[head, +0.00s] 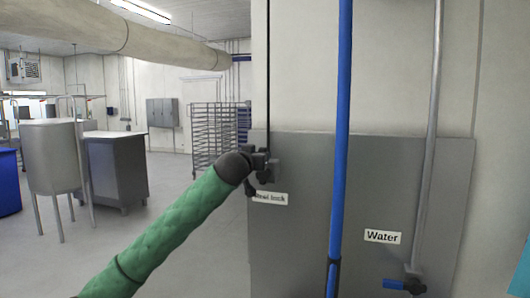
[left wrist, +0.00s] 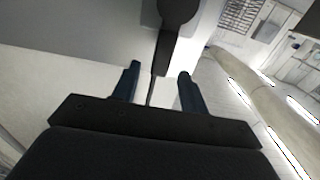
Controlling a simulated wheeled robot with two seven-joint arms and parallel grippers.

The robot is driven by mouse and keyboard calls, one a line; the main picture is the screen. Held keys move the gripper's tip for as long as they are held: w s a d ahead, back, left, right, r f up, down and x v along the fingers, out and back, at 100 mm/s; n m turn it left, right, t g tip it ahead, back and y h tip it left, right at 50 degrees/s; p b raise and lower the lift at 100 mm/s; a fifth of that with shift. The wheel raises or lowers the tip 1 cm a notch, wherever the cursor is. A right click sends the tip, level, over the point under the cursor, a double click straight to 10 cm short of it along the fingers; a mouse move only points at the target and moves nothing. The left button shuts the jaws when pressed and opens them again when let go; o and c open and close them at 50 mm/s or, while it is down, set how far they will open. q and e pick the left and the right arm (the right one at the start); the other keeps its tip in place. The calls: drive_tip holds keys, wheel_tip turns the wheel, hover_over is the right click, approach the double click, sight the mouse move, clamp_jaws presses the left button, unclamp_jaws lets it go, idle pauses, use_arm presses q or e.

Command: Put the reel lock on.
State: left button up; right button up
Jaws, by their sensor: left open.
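The reel lock's label (head: 270,198) is on the grey wall panel, its left end partly covered by my left gripper (head: 262,165). In the left wrist view, my left gripper (left wrist: 158,84) is open. A dark lever-like part with a rounded end (left wrist: 178,10) lies ahead of it, its narrow end reaching between the two fingers. I cannot tell whether the fingers touch it. In the head view my gripper hides most of the lock, so its position is unclear. My right gripper is in neither view.
A blue vertical pipe (head: 341,120) stands right of the gripper. Further right are a "Water" label (head: 382,236), a grey pipe (head: 428,140) and a blue valve handle (head: 394,285). A wire rack (head: 214,135), grey cabinet (head: 117,170) and tank (head: 52,155) stand farther back. Floor between is clear.

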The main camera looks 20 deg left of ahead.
use_arm(q)
drive_tip(key=w+p, duration=0.2)
drive_tip(key=w, duration=0.1)
drive_tip(key=w+p, duration=0.1)
drive_tip(key=w, duration=0.2)
drive_tip(key=shift+d+r+p, duration=0.1)
drive_tip(key=shift+r+p, duration=0.1)
drive_tip(key=shift+p, duration=0.15)
drive_tip(key=shift+w+f, duration=0.15)
drive_tip(key=shift+w, duration=0.35)
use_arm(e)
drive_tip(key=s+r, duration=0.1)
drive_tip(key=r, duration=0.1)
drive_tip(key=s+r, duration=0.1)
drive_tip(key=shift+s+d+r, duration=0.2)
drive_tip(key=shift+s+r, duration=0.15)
use_arm(q)
drive_tip(key=shift+c, duration=0.4)
clamp_jaws()
